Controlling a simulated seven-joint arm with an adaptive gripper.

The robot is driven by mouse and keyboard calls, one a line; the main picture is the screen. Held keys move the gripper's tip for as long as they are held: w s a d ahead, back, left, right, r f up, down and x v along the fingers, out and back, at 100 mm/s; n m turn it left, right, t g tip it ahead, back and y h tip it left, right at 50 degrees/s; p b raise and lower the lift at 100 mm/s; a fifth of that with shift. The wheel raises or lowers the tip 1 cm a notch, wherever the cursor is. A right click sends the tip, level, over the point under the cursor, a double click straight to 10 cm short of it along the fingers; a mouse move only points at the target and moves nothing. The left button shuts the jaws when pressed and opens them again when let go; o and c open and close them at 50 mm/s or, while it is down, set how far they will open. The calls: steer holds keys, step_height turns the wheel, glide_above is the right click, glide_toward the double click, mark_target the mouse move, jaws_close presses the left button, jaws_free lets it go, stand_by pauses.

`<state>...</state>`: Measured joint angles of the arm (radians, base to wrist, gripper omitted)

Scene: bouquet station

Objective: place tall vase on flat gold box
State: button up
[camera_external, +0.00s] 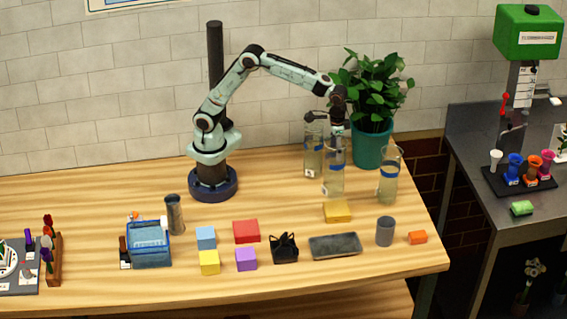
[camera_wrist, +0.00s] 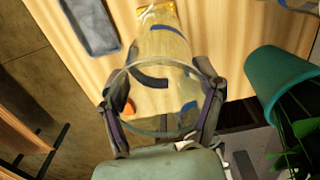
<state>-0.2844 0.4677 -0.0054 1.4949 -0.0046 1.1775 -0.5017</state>
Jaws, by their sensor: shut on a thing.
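A tall clear glass vase (camera_external: 333,178) with a blue band is held upright by my gripper (camera_external: 337,127). The wrist view shows my gripper (camera_wrist: 162,103) shut on the vase (camera_wrist: 165,55) near its open rim, one finger on each side. The flat gold box (camera_external: 337,212) lies on the table, its top just under the vase's lower end in the outside view. In the wrist view the gold box (camera_wrist: 157,11) shows at the top edge, past the vase's far end. I cannot tell whether the vase touches the box.
Another glass vase (camera_external: 388,182) stands right of the held one, and a third (camera_external: 313,158) stands behind left. A potted plant (camera_external: 371,145) is close behind. A dark tray (camera_external: 335,246) and a grey cylinder (camera_external: 385,232) lie in front of the box.

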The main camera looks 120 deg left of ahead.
mark_target(340, 164)
steer(key=shift+w+a+f, duration=0.1)
steer(key=shift+w+f, duration=0.15)
steer(key=shift+f, duration=0.55)
steer(key=shift+w+a+f, duration=0.1)
steer(key=shift+w+f, duration=0.2)
steer(key=shift+f, duration=0.5)
steer(key=shift+w+f, duration=0.25)
steer(key=shift+f, duration=0.65)
steer(key=o, duration=1.2)
